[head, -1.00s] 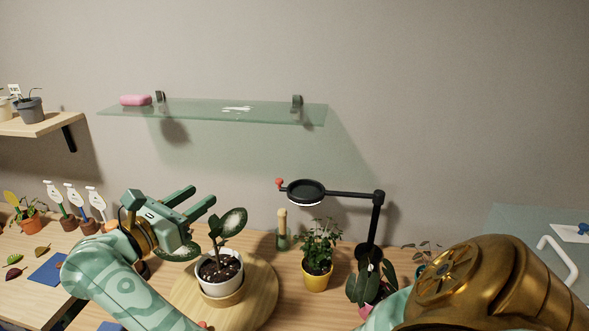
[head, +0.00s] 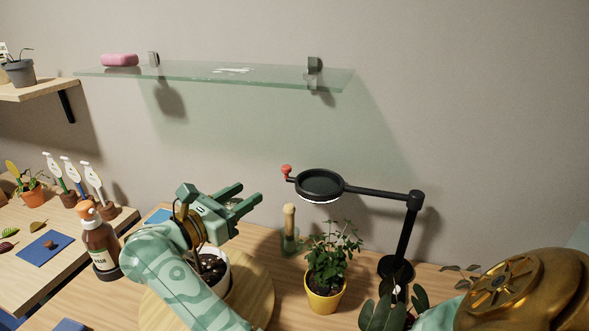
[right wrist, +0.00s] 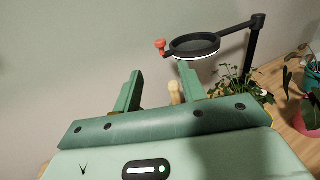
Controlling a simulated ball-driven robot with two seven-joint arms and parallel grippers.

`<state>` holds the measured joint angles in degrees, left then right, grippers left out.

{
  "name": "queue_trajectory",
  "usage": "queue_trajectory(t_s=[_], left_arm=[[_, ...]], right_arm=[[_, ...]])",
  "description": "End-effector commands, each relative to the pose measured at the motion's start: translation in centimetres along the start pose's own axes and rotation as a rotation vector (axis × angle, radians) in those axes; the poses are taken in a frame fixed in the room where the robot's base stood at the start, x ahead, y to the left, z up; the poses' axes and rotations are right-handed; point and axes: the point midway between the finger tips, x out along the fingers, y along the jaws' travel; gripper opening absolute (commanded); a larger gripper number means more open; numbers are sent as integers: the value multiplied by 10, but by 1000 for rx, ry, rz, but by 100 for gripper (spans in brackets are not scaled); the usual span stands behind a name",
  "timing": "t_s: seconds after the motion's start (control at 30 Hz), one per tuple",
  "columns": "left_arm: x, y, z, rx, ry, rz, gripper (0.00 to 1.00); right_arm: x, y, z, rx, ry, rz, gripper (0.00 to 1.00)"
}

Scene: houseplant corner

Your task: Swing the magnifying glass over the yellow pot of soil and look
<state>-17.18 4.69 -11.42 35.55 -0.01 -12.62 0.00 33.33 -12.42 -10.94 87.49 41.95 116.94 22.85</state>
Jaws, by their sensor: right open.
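The magnifying glass (head: 320,185) is a round black-rimmed lens on a jointed black arm and post (head: 405,240), with a red knob (head: 286,170) on its left side. It also shows ahead in the right wrist view (right wrist: 195,46). The yellow pot (head: 322,299) holds a leafy green plant and stands below the lens in the head view; I cannot tell whether the lens is directly over it. My right gripper (head: 248,197) is open and empty, left of the red knob and apart from it. My left gripper is not in view.
A white pot of soil (head: 222,283) stands on a round wooden board, partly behind my right gripper. A corked glass bottle (head: 289,238) stands behind the yellow pot. A brown pump bottle (head: 101,243) is at left. A glass shelf (head: 200,74) hangs on the wall above.

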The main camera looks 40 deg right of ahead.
Motion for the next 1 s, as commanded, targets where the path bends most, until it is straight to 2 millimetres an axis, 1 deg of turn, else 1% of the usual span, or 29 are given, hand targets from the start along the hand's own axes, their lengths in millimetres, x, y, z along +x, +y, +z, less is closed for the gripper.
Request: queue_trajectory(t_s=[0.07,0.17,0.4,0.5,0.6,0.7,0.8,1.0], left_arm=[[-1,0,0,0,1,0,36],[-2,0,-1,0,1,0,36],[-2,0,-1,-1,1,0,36],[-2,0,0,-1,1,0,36],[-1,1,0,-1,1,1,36],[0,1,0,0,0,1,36],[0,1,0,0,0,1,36],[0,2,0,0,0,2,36]], right_arm=[[9,0,2,2,-3,-2,41],[28,-1,3,2,-4,-3,41],[90,-1,3,3,-6,-4,41],[114,-1,3,1,-6,-3,41],[133,-1,2,0,-5,-2,41],[147,0,1,0,-2,-1,41],[156,0,1,0,-1,0,41],[160,0,1,1,0,0,41]])
